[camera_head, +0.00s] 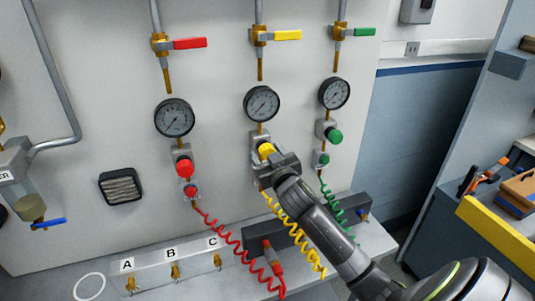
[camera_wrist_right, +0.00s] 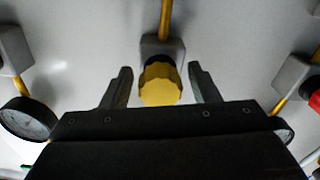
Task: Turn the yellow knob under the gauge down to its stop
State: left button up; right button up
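The yellow knob (camera_head: 266,150) sits on the panel below the middle gauge (camera_head: 262,103). My right gripper (camera_head: 275,167) is right at the knob and partly covers it and its mount. In the right wrist view the faceted yellow knob (camera_wrist_right: 160,86) lies between the two dark fingers of my right gripper (camera_wrist_right: 160,70). The fingers are apart, with a visible gap on each side of the knob. The gauge's needle is too small to read. My left gripper is not in view.
A red knob (camera_head: 184,168) and a green knob (camera_head: 335,136) flank the yellow one. Coiled red (camera_head: 222,235), yellow (camera_head: 290,230) and green (camera_head: 332,200) hoses hang below. Valves with red (camera_head: 190,43), yellow (camera_head: 288,35) and green (camera_head: 364,32) handles are above the gauges.

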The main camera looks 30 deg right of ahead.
jog(key=c, duration=0.8)
jog(key=n+p, duration=0.2)
jog(key=n, duration=0.2)
jog(key=shift+d+r+p, duration=0.1)
jog(key=shift+p, duration=0.3)
jog(key=shift+d+n+p, duration=0.1)
jog(key=shift+n+p, duration=0.9)
jog(key=shift+n, duration=1.4)
jog(key=o, duration=1)
jog(key=shift+s, duration=0.15)
